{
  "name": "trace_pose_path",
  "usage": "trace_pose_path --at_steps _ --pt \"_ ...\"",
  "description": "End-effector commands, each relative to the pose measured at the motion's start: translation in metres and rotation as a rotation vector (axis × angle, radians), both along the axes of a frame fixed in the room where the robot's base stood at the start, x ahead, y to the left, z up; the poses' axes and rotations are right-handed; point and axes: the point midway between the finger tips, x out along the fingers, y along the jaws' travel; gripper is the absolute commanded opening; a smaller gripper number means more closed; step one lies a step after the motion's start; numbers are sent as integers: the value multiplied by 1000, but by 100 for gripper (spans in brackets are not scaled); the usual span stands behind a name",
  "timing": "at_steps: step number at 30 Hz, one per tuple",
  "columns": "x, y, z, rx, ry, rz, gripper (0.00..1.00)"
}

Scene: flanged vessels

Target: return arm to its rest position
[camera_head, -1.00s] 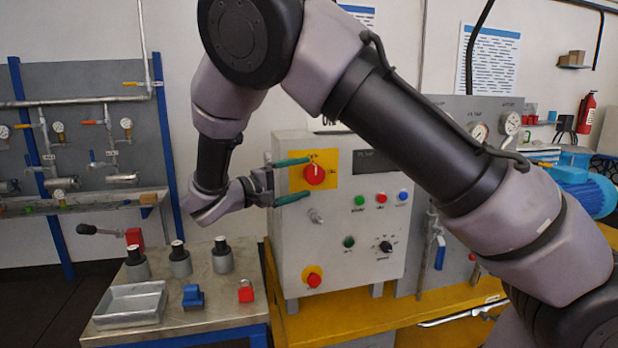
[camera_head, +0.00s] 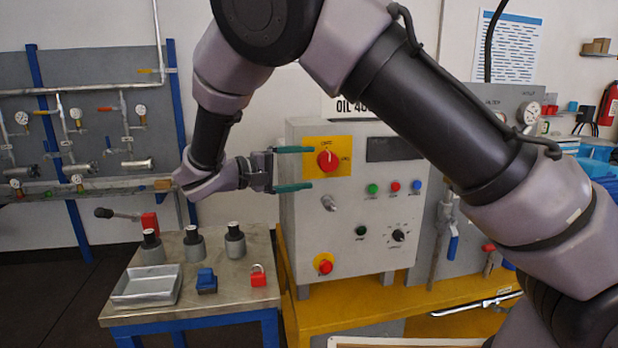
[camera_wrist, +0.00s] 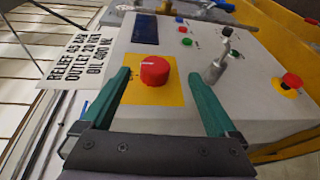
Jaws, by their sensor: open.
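My gripper (camera_head: 305,168) has two green fingers spread apart, with nothing between them. In the head view it is in front of the upper left of the grey control box (camera_head: 345,235), near the red rotary knob (camera_head: 327,161) on its yellow plate. In the wrist view the red knob (camera_wrist: 155,71) shows beyond the open fingers (camera_wrist: 165,95), apart from them, with its white mark visible. My arm is bent over from the right and reaches down to the left.
A small metal table (camera_head: 215,262) at the left holds a grey tray (camera_head: 147,286), several dark-topped cylinders, a blue block (camera_head: 207,281) and a red padlock (camera_head: 258,276). The yellow bench (camera_head: 300,318) carries the box. A pipe panel (camera_head: 95,75) stands behind at the left.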

Motion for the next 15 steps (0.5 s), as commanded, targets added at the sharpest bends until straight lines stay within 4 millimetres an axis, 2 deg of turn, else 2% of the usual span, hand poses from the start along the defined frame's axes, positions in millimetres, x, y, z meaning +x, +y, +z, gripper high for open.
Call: trace_pose_path --at_steps 1,3,6,12,15 --pt "9 -26 7 54 47 -55 94" --pt "16 -63 12 146 129 -131 94" --pt "18 -116 19 307 241 -234 94" --pt "-2 -199 34 660 380 -378 94" --pt "-18 -229 44 847 406 -421 94"
